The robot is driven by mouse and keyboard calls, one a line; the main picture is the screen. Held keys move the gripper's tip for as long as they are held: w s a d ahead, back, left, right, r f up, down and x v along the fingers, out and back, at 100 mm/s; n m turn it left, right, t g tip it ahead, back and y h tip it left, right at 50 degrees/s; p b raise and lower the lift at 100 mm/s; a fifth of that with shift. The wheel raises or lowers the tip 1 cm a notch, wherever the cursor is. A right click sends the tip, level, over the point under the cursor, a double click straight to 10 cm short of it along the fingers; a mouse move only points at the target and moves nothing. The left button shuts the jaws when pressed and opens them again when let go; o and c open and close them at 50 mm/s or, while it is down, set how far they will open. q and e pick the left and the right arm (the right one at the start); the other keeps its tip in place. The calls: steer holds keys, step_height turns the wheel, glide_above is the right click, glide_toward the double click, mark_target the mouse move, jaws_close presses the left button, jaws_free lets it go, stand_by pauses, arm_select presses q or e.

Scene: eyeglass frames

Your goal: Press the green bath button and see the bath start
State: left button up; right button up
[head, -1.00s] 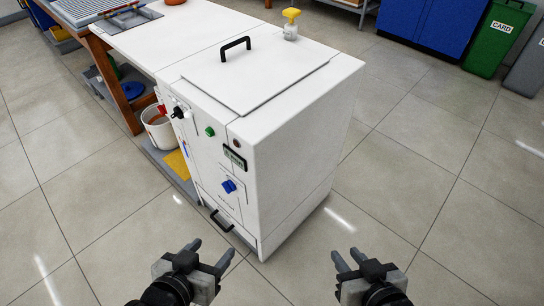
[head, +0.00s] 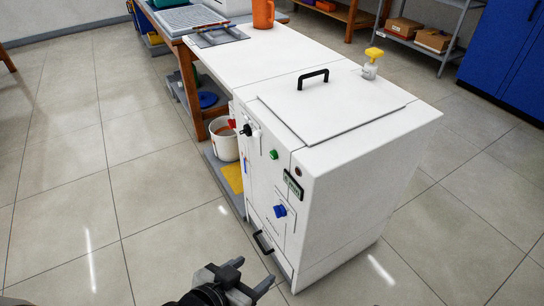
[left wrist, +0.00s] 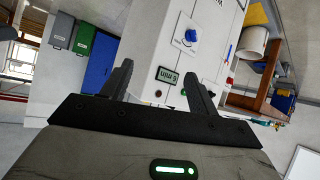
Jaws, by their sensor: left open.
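The white bath cabinet (head: 335,215) stands in the middle of the head view, its lid (head: 335,105) closed. The green button (head: 273,154) is near the top of its front panel, and a small green patch matching it shows in the left wrist view (left wrist: 183,92). A lit display (head: 293,184) sits lower right of the button. It also shows in the left wrist view (left wrist: 167,75), turned over. A blue knob (head: 280,211) is below it. My left gripper (head: 255,271) is open and empty, low in front of the cabinet and apart from the button. My right gripper is out of view.
A black switch (head: 248,130) and red part (head: 232,123) are left of the button. A black handle (head: 263,242) juts from the lower front. A white bucket (head: 224,140) stands under the adjoining bench. Floor at left is clear.

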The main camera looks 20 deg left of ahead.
arm_select(q)
jaws_close()
stand_by(1.9)
